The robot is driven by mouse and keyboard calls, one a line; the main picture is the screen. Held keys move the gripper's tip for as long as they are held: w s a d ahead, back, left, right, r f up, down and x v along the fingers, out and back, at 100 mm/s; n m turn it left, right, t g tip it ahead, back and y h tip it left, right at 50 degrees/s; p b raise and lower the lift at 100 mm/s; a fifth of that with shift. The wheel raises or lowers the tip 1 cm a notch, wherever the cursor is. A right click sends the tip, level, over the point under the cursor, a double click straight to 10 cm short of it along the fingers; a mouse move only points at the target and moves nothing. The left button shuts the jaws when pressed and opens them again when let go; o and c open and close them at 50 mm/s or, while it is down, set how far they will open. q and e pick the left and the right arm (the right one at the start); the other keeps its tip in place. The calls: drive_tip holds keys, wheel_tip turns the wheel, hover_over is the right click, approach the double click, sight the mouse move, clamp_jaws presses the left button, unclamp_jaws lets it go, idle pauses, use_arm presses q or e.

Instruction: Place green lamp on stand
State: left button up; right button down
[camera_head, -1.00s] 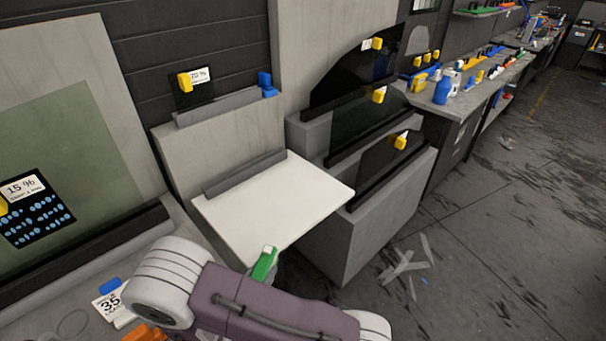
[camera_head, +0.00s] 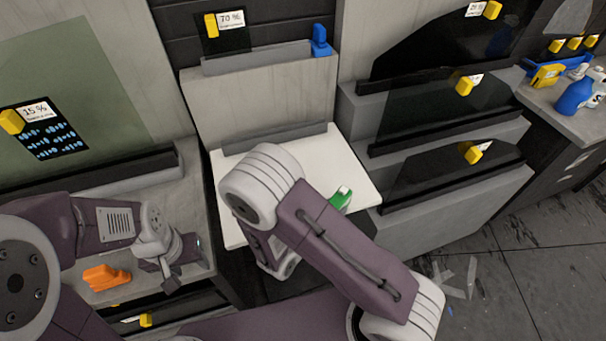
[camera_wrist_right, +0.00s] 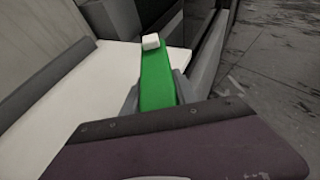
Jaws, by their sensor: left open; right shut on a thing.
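The green lamp (camera_head: 340,199) has a white end and shows just past my right forearm, in front of the white-topped stand (camera_head: 345,165). In the right wrist view, my right gripper (camera_wrist_right: 156,98) is shut on the green lamp (camera_wrist_right: 157,72). The lamp points toward the right edge of the white top (camera_wrist_right: 100,75); I cannot tell whether it touches it. In the head view my right forearm hides the gripper and part of the stand. My left gripper (camera_head: 172,281) is open and empty, low over the grey bench at the left.
An orange object (camera_head: 107,277) lies left of my left gripper. A blue lamp (camera_head: 320,40) stands on the ledge behind the white top. Dark tinted panes with yellow lamps (camera_head: 473,153) stand on grey steps at the right. A bare grey strip (camera_head: 275,138) crosses the white top's back.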

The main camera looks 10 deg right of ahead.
sight(343, 202)
drive_tip(key=r+m+g, duration=0.1)
drive_tip(key=r, duration=0.1)
drive_tip(key=s+r+m+h+b, duration=0.1)
drive_tip(key=r, duration=0.1)
drive_tip(key=shift+s+d+g, duration=0.15)
drive_tip(key=shift+g, duration=0.25)
use_arm(q)
drive_tip(key=f+b, duration=0.1)
drive_tip(key=f, duration=0.1)
drive_tip(key=a+f+b, duration=0.1)
drive_tip(key=f, duration=0.1)
drive_tip(key=shift+s+a+b, duration=0.1)
drive_tip(key=shift+s+b, duration=0.05)
drive_tip(key=shift+b, duration=0.25)
use_arm(e)
drive_tip(key=s+d+r+m+g+h, duration=0.1)
drive_tip(key=d+r+m+g+h, duration=0.1)
drive_tip(key=d+r+m+g, duration=0.2)
drive_tip(key=shift+s+d+m+g, duration=0.25)
drive_tip(key=shift+d+m+g, duration=0.15)
drive_tip(key=shift+d+g, duration=0.4)
